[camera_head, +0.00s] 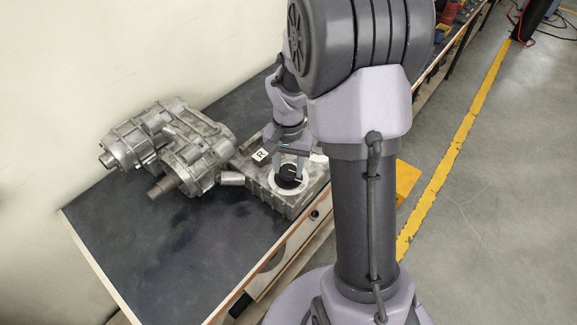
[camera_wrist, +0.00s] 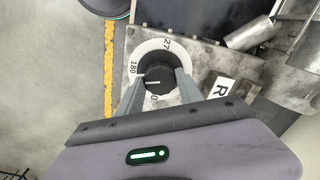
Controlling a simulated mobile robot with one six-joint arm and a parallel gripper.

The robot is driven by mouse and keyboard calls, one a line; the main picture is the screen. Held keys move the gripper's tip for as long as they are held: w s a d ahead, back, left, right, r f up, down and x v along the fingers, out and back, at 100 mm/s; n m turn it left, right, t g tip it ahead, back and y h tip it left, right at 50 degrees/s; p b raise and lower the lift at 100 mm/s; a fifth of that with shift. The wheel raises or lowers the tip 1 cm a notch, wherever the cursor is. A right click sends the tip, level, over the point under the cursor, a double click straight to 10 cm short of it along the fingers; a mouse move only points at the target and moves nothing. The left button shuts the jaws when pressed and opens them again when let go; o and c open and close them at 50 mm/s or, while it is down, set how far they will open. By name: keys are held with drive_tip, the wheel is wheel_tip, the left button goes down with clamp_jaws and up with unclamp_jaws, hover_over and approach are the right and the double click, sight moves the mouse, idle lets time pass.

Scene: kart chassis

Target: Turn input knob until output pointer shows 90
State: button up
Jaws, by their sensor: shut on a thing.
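The black round knob (camera_wrist: 158,72) sits on a white dial ring (camera_wrist: 137,57) with printed numbers; "27" and "180" are readable, and a further number is partly hidden, showing a "0". A white line on the knob points left in the wrist view, just below "180". My gripper (camera_wrist: 161,84) is shut on the knob, one finger on each side. In the head view my gripper (camera_head: 291,160) reaches down to the knob (camera_head: 290,174) on the grey metal housing (camera_head: 295,206). A second white disc (camera_head: 318,157) shows partly behind my arm; no pointer is readable on it.
A large metal gearbox assembly (camera_head: 170,145) stands left of the housing on the dark bench top (camera_head: 150,240). The bench's front left is clear. A yellow line (camera_head: 450,160) marks the floor.

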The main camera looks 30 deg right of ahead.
sight(288, 170)
drive_tip(key=shift+m, duration=1.5)
drive_tip(key=o, duration=1.4)
wheel_tip(288, 170, up, 18)
drive_tip(key=p, duration=0.6)
drive_tip(key=shift+f+p, duration=0.25)
drive_tip(key=shift+p, duration=0.15)
